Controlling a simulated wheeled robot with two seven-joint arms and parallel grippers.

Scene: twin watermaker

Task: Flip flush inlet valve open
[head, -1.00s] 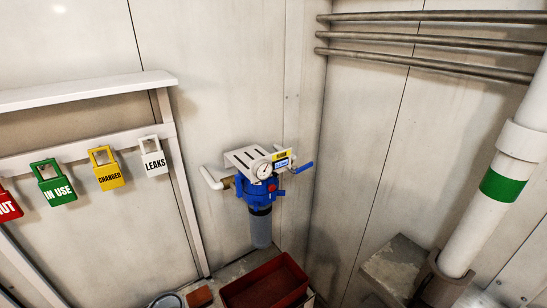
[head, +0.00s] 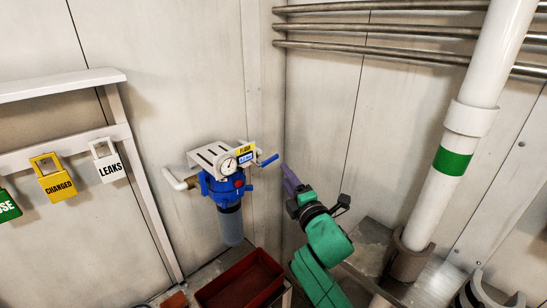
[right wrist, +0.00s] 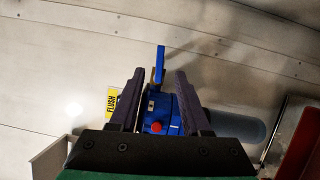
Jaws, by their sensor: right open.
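The blue valve lever (head: 268,160) sticks out at the right side of the blue filter unit (head: 226,188) on the wall, beside the yellow FLUSH label (head: 246,149). It points right and slightly up. My right gripper (head: 288,178) is open and empty, just right of the lever and apart from it. In the right wrist view the lever (right wrist: 159,62) appears between the two dark fingers of the gripper (right wrist: 160,78), reaching beyond their tips. The blue housing with a red button (right wrist: 156,127) shows behind. My left gripper is not in view.
A red bin (head: 240,281) stands below the filter. A white pipe with a green band (head: 452,161) stands at right; metal pipes (head: 400,30) run along the upper wall.

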